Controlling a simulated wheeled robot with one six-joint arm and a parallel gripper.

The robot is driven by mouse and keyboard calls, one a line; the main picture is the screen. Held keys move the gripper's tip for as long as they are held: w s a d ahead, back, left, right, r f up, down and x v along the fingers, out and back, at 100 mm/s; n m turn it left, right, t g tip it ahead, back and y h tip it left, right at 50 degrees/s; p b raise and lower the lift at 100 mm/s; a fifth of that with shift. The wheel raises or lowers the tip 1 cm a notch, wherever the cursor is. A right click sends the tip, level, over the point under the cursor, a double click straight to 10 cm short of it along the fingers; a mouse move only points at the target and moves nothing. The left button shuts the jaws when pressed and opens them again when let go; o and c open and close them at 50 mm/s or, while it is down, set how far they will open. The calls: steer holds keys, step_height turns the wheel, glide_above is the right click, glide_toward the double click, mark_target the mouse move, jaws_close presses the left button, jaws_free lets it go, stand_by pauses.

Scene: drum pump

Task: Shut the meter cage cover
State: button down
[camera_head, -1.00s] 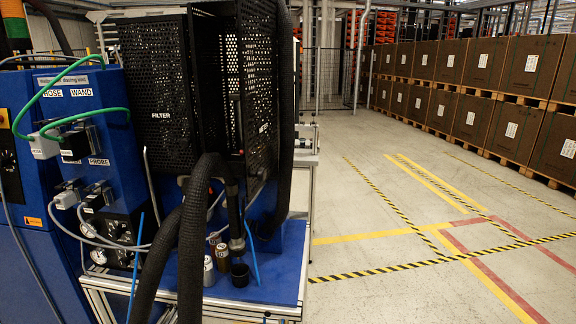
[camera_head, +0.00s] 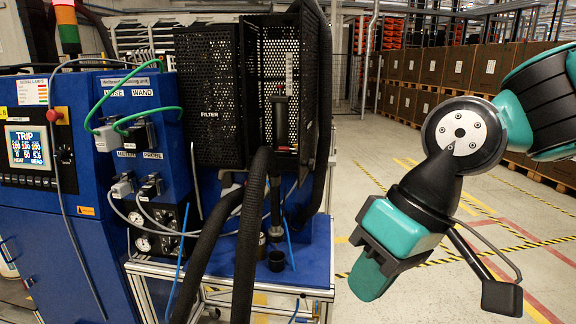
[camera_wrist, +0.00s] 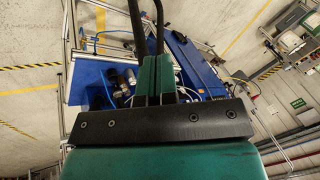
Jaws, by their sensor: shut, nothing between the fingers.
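The meter cage (camera_head: 262,60) is a black perforated metal box above the blue bench. Its front is open, and a dark upright tool or hose end and a pale gauge strip show inside. The meter cage cover (camera_head: 318,90) is a black perforated panel, swung out on the right side and seen nearly edge-on. My gripper (camera_head: 368,283) is teal and black, shut and empty, to the right of the cage and lower than it, apart from the cover. Its closed fingers also show in the wrist view (camera_wrist: 155,80). The cover cannot be made out there.
The black filter cage (camera_head: 210,95) stands left of the meter cage. Thick black hoses (camera_head: 250,230) hang in front of the blue bench top (camera_head: 312,262). A blue control cabinet (camera_head: 85,190) with a display stands at left. Striped floor at right is clear.

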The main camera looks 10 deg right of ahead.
steer(key=w+d+r+m+t+y+p, duration=0.1)
steer(key=w+d+r+m, duration=0.15)
steer(key=w, duration=0.75)
steer(key=w+d+r+m+t+y, duration=0.1)
steer(key=w+d+r+m, duration=0.2)
steer(key=w, duration=0.6)
steer(key=w+d+r+m+t+y, duration=0.2)
steer(key=w+d+m, duration=0.3)
steer(key=w+d, duration=0.45)
steer(key=w+a+r+p+x, duration=0.1)
steer(key=p+x, duration=0.3)
steer(key=x, duration=0.9)
steer(key=shift+r, duration=0.3)
steer(key=shift+w+a, duration=0.1)
